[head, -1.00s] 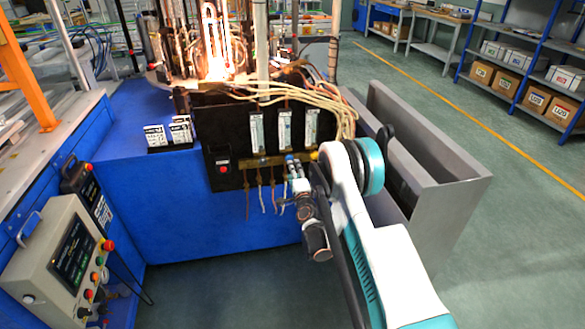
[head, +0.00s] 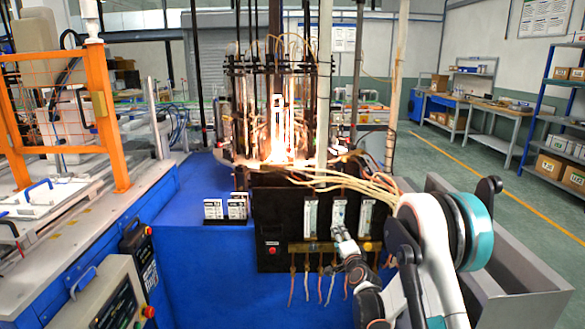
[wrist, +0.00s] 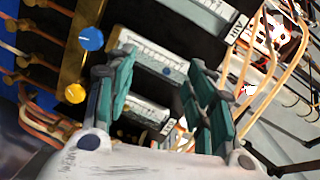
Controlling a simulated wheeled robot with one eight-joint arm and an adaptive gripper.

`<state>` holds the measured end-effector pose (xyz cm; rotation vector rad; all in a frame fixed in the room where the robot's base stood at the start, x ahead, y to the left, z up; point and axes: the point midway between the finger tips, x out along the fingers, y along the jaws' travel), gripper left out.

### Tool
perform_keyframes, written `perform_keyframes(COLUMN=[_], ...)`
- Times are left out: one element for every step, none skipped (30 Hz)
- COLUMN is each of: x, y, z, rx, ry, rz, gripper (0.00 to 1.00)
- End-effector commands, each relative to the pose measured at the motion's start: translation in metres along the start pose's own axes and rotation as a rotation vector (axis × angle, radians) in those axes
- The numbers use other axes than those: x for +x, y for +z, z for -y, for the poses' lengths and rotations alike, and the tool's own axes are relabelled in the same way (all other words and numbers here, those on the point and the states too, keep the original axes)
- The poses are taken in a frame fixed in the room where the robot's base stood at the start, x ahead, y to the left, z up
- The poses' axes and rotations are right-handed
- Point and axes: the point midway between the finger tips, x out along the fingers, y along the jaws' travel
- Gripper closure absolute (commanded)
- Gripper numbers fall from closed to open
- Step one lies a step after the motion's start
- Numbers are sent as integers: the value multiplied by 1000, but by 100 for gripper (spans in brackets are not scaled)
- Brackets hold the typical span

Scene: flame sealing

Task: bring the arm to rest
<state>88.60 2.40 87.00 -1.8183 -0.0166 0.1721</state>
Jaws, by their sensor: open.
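My gripper (head: 338,232) is at the front of the black panel (head: 282,212), near the right part of its lower brass bar. In the wrist view my gripper (wrist: 160,70) shows two teal fingers apart, with nothing held between them. Behind the fingers are flow meters with clear tubes (wrist: 155,52). A blue knob (wrist: 91,39) and a yellow knob (wrist: 75,93) sit left of the fingers. I cannot tell whether the fingers touch the panel. My arm reaches in from the lower right of the head view.
A lit flame (head: 278,150) burns above the panel among vertical rods. Pale hoses (head: 345,178) loop over the panel's top right. A grey open bin (head: 520,285) stands right of my arm. Small labelled boxes (head: 226,208) sit on the blue bench. A control box (head: 105,300) is lower left.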

Motion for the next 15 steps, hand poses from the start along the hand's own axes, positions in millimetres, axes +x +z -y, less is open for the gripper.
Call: perform_keyframes(x=[-7, -11, -16, -21, -25, -32, -38, -44, -52, -58, -65, -74, -81, -89, -99], y=[-1, -1, -1, -2, -2, -2, -2, -2, -2, -2, -2, -2, -2, -1, -1], z=[18, 28, 39, 48, 56, 66, 74, 81, 91, 98, 104, 113, 119, 124, 132], rx=[-35, -55, -86, -106, -127, -156, -178, -199, -227, -249, -269, -298, -318, -339, -367], ry=[14, 22, 34, 43, 52, 63, 72, 82, 93, 103, 111, 124, 133, 143, 155], rz=[17, 27, 40, 50, 60, 74, 84, 95, 108, 119, 128, 142, 152, 163, 176], gripper=[51, 51, 51, 51, 51, 51, 51, 51, 51, 51, 51, 51, 51, 51, 51])
